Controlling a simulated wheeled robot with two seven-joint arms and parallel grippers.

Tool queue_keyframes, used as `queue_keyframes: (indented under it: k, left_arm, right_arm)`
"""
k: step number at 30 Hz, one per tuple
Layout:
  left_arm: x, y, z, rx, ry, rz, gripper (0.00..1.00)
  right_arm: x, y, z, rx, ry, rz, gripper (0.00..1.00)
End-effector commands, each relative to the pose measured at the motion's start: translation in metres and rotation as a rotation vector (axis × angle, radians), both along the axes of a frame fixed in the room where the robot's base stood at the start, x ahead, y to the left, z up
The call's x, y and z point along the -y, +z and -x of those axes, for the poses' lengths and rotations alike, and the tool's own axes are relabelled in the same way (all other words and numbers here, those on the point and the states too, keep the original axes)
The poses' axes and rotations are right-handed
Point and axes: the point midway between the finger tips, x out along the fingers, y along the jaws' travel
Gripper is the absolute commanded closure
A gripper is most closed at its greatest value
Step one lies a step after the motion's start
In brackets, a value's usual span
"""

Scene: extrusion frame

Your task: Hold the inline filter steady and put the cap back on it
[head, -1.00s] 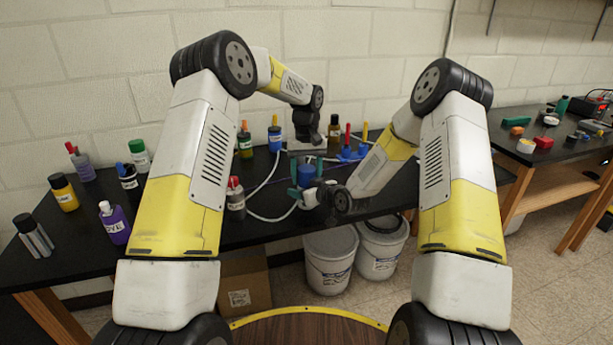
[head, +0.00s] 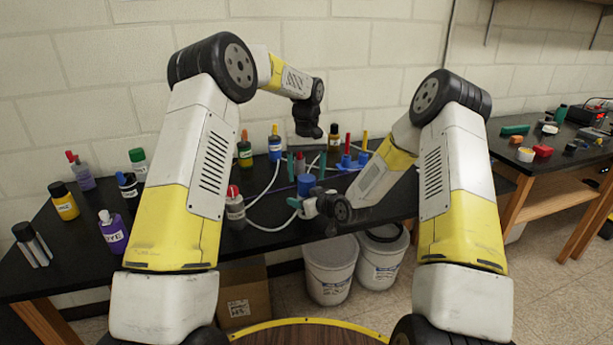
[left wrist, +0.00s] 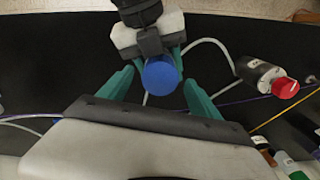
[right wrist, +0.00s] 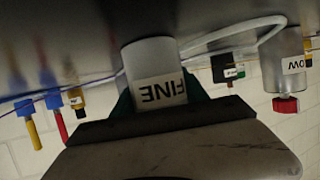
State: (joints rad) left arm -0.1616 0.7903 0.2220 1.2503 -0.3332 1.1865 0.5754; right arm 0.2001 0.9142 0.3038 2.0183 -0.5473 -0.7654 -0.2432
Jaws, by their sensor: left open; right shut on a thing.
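The inline filter (right wrist: 155,65) is a pale cylinder with a "FINE" label, upside down in the right wrist view. My right gripper (right wrist: 160,100) is shut on it, holding it upright over the bench. The blue cap (head: 307,186) is on top of the filter; I cannot tell how firmly it sits. It also shows as a blue disc (left wrist: 160,75) in the left wrist view. My left gripper (head: 306,165) is open, its green fingers (left wrist: 160,92) apart on either side of and above the cap. The filter body is mostly hidden in the head view.
A red-topped bottle (head: 235,205) with a white tube stands left of the filter. Colored tools in a blue stand (head: 347,160) are behind to the right. Several bottles line the left side of the black bench (head: 75,265). White buckets (head: 330,270) stand below its front edge.

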Motion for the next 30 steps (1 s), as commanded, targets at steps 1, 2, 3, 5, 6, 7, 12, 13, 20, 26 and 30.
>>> queue_keyframes:
  k: [1, 2, 3, 5, 6, 7, 12, 13, 20, 26, 30]
  left_arm:
    - [0.0, 0.0, 0.0, 0.0, 0.002, 0.0, 0.31]
    - [0.0, 0.001, 0.0, 0.0, 0.007, 0.0, 0.31]
    - [0.0, 0.004, -0.001, 0.001, 0.022, 0.001, 0.31]
    - [0.0, 0.012, -0.001, 0.001, 0.064, 0.002, 0.31]
    - [0.0, 0.018, -0.001, 0.002, 0.097, 0.003, 0.31]
    - [0.0, 0.022, -0.001, 0.001, 0.12, 0.002, 0.31]
    - [0.0, 0.035, 0.0, 0.001, 0.199, 0.0, 0.31]
    - [0.0, 0.035, 0.0, 0.001, 0.201, 0.0, 0.31]
    - [0.0, 0.035, 0.0, 0.001, 0.2, -0.001, 0.31]
    - [0.0, 0.019, 0.001, -0.003, 0.2, -0.002, 0.31]
    - [-0.001, -0.003, 0.001, -0.003, 0.2, -0.003, 0.31]
  right_arm:
    - [0.0, 0.0, 0.0, 0.001, 0.0, -0.001, 1.0]
    - [0.0, 0.0, 0.0, 0.001, 0.0, -0.001, 1.0]
    - [0.0, 0.0, 0.0, 0.001, -0.001, 0.0, 1.0]
    - [0.0, 0.0, 0.0, 0.0, -0.001, 0.0, 1.0]
    - [0.0, 0.0, 0.0, 0.0, -0.001, 0.0, 1.0]
    - [0.0, 0.0, 0.0, 0.0, -0.001, 0.0, 1.0]
    - [0.0, 0.0, 0.0, 0.001, -0.001, 0.0, 1.0]
    - [0.0, 0.0, 0.0, 0.001, -0.001, 0.0, 1.0]
    - [0.0, 0.0, 0.0, 0.001, -0.001, 0.0, 1.0]
    - [0.0, 0.0, 0.0, 0.001, 0.0, -0.001, 1.0]
    - [0.0, 0.0, 0.0, 0.001, 0.0, -0.001, 1.0]
